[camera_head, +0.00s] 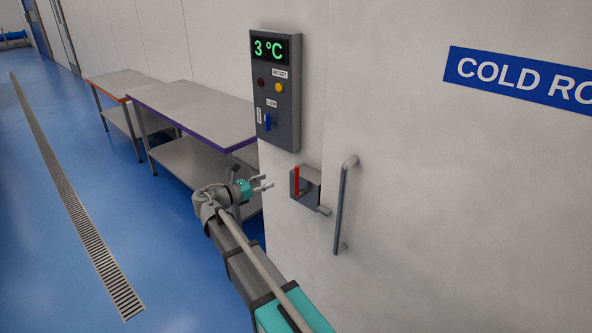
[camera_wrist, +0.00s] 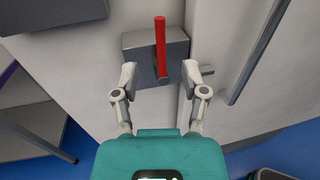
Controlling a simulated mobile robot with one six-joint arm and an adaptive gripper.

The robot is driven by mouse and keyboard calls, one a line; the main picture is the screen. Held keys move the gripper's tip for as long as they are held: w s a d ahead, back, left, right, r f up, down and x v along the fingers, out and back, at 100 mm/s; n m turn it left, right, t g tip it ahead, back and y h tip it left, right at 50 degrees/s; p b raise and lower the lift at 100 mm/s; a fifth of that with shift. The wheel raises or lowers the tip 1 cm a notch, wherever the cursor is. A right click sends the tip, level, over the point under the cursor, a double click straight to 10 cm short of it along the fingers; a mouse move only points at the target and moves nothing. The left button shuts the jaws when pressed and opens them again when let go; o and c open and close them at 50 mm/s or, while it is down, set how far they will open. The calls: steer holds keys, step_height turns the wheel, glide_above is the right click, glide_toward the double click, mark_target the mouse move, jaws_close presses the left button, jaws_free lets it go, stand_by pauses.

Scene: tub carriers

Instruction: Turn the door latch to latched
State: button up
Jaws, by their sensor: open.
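The door latch is a grey box (camera_wrist: 138,46) with a red lever (camera_wrist: 160,42), fixed to the white wall beside the door edge. The lever points upright in the wrist view. In the head view the red lever (camera_head: 296,181) is also upright on its grey box (camera_head: 312,184). My gripper (camera_wrist: 161,72) is open, its two fingers spread on either side of the lever's lower end in the wrist view. In the head view my gripper (camera_head: 266,182) is left of the latch and looks apart from it. I cannot tell whether any finger touches the latch.
A vertical grey door handle (camera_head: 342,205) stands right of the latch. A dark control panel (camera_head: 276,90) with a 3 °C display hangs above it. Steel tables (camera_head: 190,110) stand along the wall at left. The blue floor (camera_head: 120,220) is clear around a drain grate (camera_head: 75,195).

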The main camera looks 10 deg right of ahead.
steer(key=x, duration=1.2)
steer(key=shift+d, duration=0.1)
jaws_close()
